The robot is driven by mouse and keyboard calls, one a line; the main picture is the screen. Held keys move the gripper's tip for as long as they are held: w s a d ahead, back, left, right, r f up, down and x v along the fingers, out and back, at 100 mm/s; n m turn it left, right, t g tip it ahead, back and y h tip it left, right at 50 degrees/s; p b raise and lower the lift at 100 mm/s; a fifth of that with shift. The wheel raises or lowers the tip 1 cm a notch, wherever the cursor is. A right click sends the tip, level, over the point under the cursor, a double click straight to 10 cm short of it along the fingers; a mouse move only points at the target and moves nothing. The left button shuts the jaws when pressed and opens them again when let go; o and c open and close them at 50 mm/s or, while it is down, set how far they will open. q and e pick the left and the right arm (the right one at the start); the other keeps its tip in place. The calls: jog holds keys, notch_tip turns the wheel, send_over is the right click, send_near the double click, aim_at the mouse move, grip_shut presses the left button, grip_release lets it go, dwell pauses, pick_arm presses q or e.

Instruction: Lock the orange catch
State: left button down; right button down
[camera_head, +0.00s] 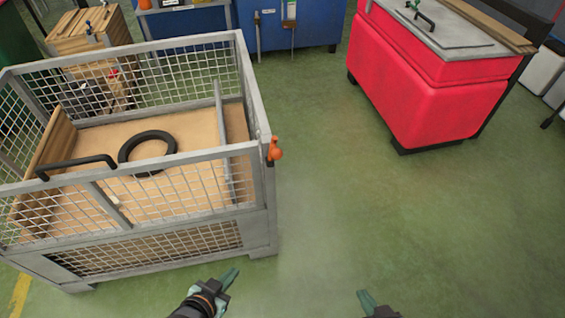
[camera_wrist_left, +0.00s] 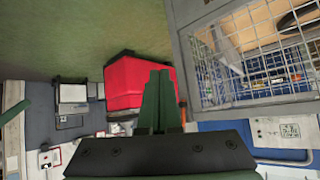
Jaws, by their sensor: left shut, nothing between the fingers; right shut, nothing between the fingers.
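The orange catch (camera_head: 275,151) is a small knobbed piece on the near right corner post of a grey mesh crate (camera_head: 258,100). My left gripper (camera_head: 232,277) is shut and empty, low in front of the crate's right end, below the catch and apart from it. In the left wrist view my left gripper's fingers (camera_wrist_left: 160,95) are together, with the crate's mesh wall (camera_wrist_left: 200,75) to the right. A small orange bit (camera_wrist_left: 183,112), perhaps the catch, shows just right of the fingers. My right gripper (camera_head: 364,296) is shut and empty at the bottom, over open floor.
A red bin (camera_head: 425,90) stands at the upper right. Blue cabinets (camera_head: 300,25) stand at the back. The green floor right of the crate is clear.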

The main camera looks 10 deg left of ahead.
pick_arm(q)
jog(key=w+d+r+m+t+h, duration=0.1)
jog(key=w+d+r+m, duration=0.3)
jog(key=w+m, duration=0.5)
jog(key=w+d+r+m+t+h, duration=0.1)
jog(key=w+d+r+m, duration=0.4)
jog(key=m, duration=0.9)
jog(key=w+r, duration=0.2)
jog(key=w, duration=0.2)
jog(key=shift+w+d+r+t+h+p, duration=0.2)
jog(key=shift+w+r+t+h+p, duration=0.15)
jog(key=shift+w+t+h, duration=0.05)
pick_arm(e)
jog(key=shift+r, duration=0.35)
